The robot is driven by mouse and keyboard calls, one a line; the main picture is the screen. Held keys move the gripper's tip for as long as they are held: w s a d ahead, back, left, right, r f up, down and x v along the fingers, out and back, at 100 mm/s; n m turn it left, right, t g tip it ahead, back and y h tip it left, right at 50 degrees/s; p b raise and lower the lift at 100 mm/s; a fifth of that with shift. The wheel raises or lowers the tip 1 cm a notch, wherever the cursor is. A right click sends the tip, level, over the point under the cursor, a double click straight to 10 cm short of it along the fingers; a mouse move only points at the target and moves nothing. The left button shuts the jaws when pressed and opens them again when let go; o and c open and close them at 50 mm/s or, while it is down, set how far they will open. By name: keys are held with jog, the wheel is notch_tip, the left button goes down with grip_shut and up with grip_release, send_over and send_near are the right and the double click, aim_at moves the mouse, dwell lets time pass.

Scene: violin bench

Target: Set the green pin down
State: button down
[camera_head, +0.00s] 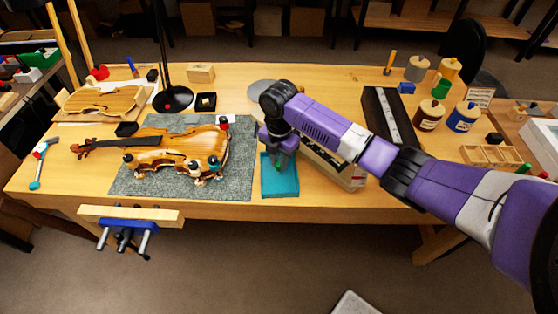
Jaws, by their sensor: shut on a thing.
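My gripper (281,160) points down over the teal cloth or tray (281,188) in the middle of the bench. It is shut on the green pin (278,167), a small bit of which shows at the fingertips. Most of the pin is hidden by the fingers, and I cannot tell whether it touches the teal surface.
A violin (170,152) with clamps lies on the grey mat (232,182) to the left. A long box (352,182) stands close on the right of the teal piece. A black lamp base (173,99) stands behind. The bench's front edge is near.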

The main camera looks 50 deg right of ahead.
jog(key=c, duration=1.3)
grip_release()
